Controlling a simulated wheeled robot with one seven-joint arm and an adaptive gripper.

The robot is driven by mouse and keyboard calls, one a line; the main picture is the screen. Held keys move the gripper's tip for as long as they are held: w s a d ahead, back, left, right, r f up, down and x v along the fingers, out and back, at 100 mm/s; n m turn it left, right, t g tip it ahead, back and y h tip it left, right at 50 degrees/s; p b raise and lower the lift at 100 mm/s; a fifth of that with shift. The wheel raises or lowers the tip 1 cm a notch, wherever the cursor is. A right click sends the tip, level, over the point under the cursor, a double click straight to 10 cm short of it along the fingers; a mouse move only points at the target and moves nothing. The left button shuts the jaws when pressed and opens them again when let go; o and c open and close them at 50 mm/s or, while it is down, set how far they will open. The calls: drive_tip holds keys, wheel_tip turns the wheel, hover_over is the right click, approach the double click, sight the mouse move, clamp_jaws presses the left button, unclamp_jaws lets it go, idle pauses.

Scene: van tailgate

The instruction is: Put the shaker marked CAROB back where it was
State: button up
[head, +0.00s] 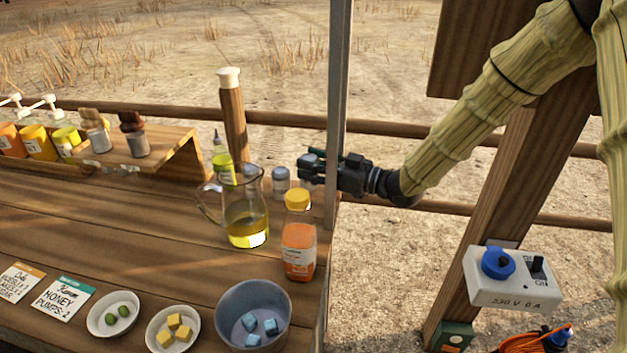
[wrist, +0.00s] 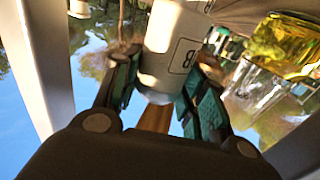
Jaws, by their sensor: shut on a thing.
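My gripper (head: 305,168) is at the right end of the wooden counter, beside the metal post and behind the orange bottle. In the wrist view, its fingers (wrist: 160,90) are shut on a pale cylindrical shaker (wrist: 172,45). A boxed letter B shows at the edge of its label; the rest of the marking is turned away.
A glass jug (head: 247,218) of yellow liquid and an orange bottle (head: 298,240) with a yellow cap stand close by. A metal post (head: 338,90) rises beside the gripper. Bowls stand at the front.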

drive_tip(key=shift+f, duration=2.15)
drive_tip(key=shift+f, duration=0.15)
drive_tip(key=o, duration=1.1)
drive_tip(key=shift+c, duration=0.2)
drive_tip(key=shift+d+r, duration=0.1)
drive_tip(key=shift+r, duration=0.1)
drive_tip(key=v, duration=1.2)
drive_tip(key=shift+b, duration=0.3)
drive_tip(key=shift+s, duration=0.15)
